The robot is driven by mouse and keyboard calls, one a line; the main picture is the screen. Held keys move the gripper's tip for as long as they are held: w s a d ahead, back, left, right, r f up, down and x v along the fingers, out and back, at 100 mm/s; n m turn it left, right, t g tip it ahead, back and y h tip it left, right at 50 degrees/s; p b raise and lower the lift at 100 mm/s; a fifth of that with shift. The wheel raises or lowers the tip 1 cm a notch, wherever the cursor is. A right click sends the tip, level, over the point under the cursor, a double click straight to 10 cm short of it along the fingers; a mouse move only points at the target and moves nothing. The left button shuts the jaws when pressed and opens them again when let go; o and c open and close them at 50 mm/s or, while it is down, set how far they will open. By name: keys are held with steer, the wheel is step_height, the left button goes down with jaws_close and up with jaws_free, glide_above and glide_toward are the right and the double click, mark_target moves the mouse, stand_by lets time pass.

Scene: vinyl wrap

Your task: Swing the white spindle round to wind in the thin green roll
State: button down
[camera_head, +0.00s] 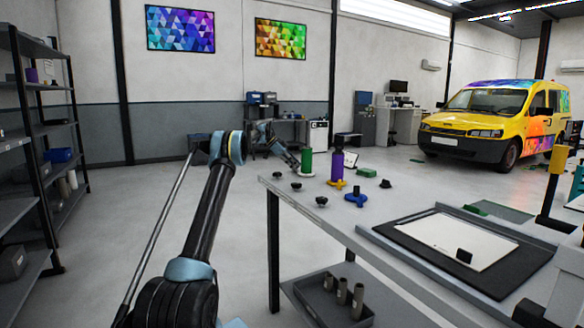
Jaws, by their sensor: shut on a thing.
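A slim green roll (307,161) stands upright at the bench's far end. A wider purple roll (337,163) stands to its right. I cannot pick out a white spindle with certainty. A long thin grey rod (157,236) slants left of my arm; what it joins to is unclear.
The grey bench (310,205) carries several black knobs, a blue knob (356,197) and a dark mat (395,235) with a white sheet (455,240). A tray (320,308) with tubes sits below. Shelves (40,135) stand left. A van (480,120) stands behind.

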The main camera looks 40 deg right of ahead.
steer(key=shift+s+d+f, duration=0.2)
steer(key=shift+s+d, duration=0.05)
steer(key=shift+s, duration=0.05)
steer(key=c, duration=1.6)
jaws_free()
steer(key=shift+f, duration=0.1)
steer(key=shift+w+a+r, duration=0.15)
steer(key=shift+w+r, duration=0.05)
steer(key=shift+w, duration=0.05)
steer(key=shift+w+a+r, duration=0.15)
steer(key=shift+w+r, duration=0.05)
steer(key=v, duration=1.1)
steer(key=shift+w, duration=0.15)
